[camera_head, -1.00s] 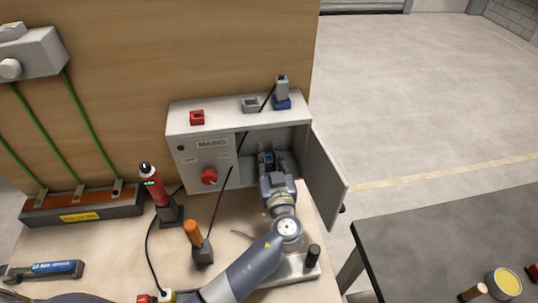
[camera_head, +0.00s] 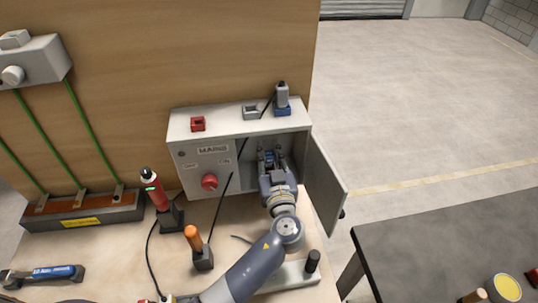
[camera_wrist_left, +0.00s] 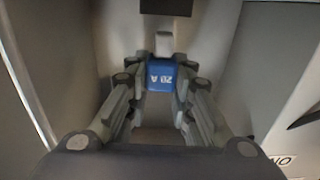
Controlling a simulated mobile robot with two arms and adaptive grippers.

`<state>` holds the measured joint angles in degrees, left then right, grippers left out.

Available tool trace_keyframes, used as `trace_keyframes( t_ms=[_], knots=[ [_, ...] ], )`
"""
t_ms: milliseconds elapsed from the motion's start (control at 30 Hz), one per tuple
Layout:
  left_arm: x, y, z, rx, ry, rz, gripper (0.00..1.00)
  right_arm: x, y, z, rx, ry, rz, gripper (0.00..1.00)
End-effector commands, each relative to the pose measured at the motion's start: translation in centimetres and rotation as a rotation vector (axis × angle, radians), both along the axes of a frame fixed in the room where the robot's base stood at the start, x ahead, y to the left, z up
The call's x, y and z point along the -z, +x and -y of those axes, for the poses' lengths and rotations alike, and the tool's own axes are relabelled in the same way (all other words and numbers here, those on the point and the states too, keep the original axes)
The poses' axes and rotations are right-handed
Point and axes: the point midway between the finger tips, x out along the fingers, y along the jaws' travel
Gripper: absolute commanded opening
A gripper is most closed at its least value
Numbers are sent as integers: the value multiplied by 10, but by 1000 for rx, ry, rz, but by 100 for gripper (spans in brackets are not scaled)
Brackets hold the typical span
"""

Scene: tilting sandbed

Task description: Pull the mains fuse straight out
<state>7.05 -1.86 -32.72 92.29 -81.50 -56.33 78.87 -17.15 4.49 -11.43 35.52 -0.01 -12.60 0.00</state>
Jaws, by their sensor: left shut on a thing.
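The mains cabinet (camera_head: 195,160) stands on the bench with its door (camera_head: 325,180) swung open at the right. My left gripper (camera_head: 270,157) reaches into the open right bay. In the left wrist view, the left gripper (camera_wrist_left: 160,82) is shut on the blue end of the mains fuse (camera_wrist_left: 161,73), marked 20 A. A grey part of the fuse extends beyond the fingertips. A black piece (camera_wrist_left: 166,7) shows above it at the picture's top edge, with a visible gap between them. Depth is hard to judge. My right gripper is out of view.
On the cabinet top are a red holder (camera_head: 197,124), a grey holder (camera_head: 251,112) and a grey-and-blue fuse-like piece (camera_head: 282,100). A red tester (camera_head: 157,191) and an orange-handled tool (camera_head: 194,239) stand in front. The cabinet walls and door closely flank the gripper.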

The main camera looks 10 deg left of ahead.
Motion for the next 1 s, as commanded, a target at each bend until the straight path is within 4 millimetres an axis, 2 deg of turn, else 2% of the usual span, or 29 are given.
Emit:
trace_keyframes(
  t_ms=[333,700,1000],
  knots=[
    [-2,0,0,0,-1,1,0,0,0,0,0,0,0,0],
    [-16,0,0,1,-2,1,0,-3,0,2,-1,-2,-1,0],
    [-17,0,0,1,-1,1,0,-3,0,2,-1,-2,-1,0]
  ],
)
